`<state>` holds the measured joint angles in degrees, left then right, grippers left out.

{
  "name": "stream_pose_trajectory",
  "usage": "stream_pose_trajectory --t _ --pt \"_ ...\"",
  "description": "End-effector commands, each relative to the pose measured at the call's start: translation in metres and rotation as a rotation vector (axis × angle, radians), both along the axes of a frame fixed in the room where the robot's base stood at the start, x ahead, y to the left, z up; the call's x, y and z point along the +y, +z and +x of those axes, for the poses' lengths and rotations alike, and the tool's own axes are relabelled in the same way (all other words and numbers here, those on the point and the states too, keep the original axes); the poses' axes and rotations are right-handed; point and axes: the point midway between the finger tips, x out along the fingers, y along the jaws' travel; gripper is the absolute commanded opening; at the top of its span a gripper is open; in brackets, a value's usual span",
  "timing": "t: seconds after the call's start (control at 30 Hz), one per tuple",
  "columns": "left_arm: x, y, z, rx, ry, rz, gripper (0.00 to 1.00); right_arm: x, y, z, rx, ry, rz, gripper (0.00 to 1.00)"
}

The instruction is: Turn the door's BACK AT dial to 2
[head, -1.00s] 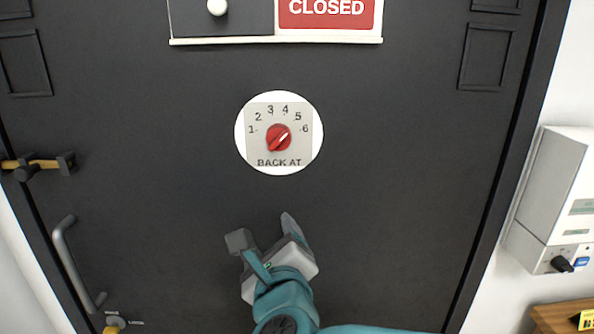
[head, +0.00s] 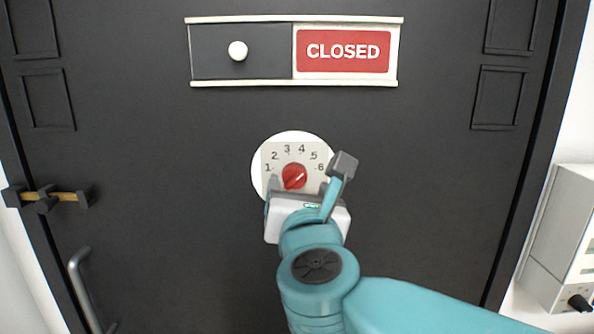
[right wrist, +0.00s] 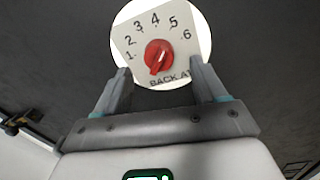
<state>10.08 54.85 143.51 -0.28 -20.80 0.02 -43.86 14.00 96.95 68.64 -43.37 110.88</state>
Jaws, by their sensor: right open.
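The BACK AT dial (head: 267,180) is a pale square plate on a white disc on the dark door, numbered 1 to 6. Its red knob (head: 294,176) also shows in the right wrist view (right wrist: 159,56). The knob's ridge slants from lower left to upper right; I cannot tell which number it marks. My right gripper (head: 299,186) is open in front of the dial, its fingers at the lower left and lower right of the knob, apart from it. In the right wrist view, the knob appears beyond the fingertips, between them. My left gripper is not in view.
A sliding sign (head: 343,51) reading CLOSED with a white knob (head: 238,51) is above the dial. A yellow bolt (head: 68,197) and a grey handle (head: 84,285) are on the left. A white wall box (head: 572,235) stands at right. The door around the dial is flat and clear.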

Motion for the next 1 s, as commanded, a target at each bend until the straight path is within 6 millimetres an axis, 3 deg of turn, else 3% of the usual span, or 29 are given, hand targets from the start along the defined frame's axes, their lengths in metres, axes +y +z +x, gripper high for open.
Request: stream_pose_trajectory --t 0.1,0.23,0.6,0.63,0.8,1.0 --pt "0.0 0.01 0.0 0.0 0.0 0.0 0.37 0.002 0.001 0.023 0.002 -0.003 -0.001 0.71" --pt "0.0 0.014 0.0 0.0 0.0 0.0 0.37 0.004 0.001 0.038 0.0 -0.002 -0.001 0.71" --pt "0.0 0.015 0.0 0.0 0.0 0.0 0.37 0.004 0.0 0.046 -0.001 -0.002 -0.001 0.71" --pt "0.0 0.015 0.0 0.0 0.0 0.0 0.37 0.004 0.0 0.046 -0.001 -0.002 -0.001 0.68" --pt "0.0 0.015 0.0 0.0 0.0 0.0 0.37 0.004 0.0 0.046 -0.001 -0.001 -0.001 0.15" --pt "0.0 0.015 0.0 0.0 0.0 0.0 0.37 0.004 0.0 0.045 0.0 -0.001 -0.008 0.15"
